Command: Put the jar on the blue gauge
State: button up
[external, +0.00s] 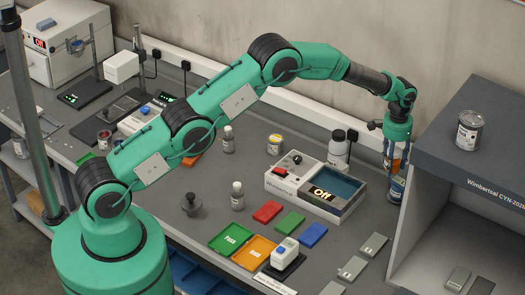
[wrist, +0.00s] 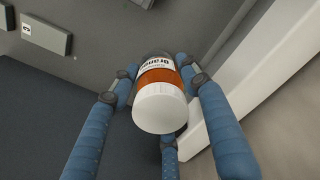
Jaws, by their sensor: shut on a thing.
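My gripper (external: 396,180) points down at the right of the bench, beside the grey cabinet. Its blue fingers are shut on the jar (external: 397,163). In the wrist view the jar (wrist: 161,107) has a white lid, an orange body and a white label, and sits between the fingers (wrist: 160,90). Fingers partly hide it in the external view. A flat blue block (external: 313,235), which looks like the blue gauge, lies on the bench to the left and nearer the camera. Its top looks bare.
Red (external: 267,212) and green (external: 290,222) flat blocks lie beside the blue one. Grey plates (external: 373,246) lie at the front right. The cabinet (external: 455,150) bears a can (external: 468,131).

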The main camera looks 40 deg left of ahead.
aim_at(397, 149)
jog(key=shift+w+d, duration=0.25)
jog(key=shift+w, duration=0.3)
jog(key=shift+f+p, duration=0.35)
jog(key=shift+f, duration=1.4)
jog(key=shift+f, duration=0.15)
jog(key=o, duration=1.3)
jog(key=shift+c, duration=0.2)
jog(key=shift+s+a+r+b, duration=0.1)
jog(key=shift+r+b, duration=0.55)
jog(key=shift+r, duration=5.5)
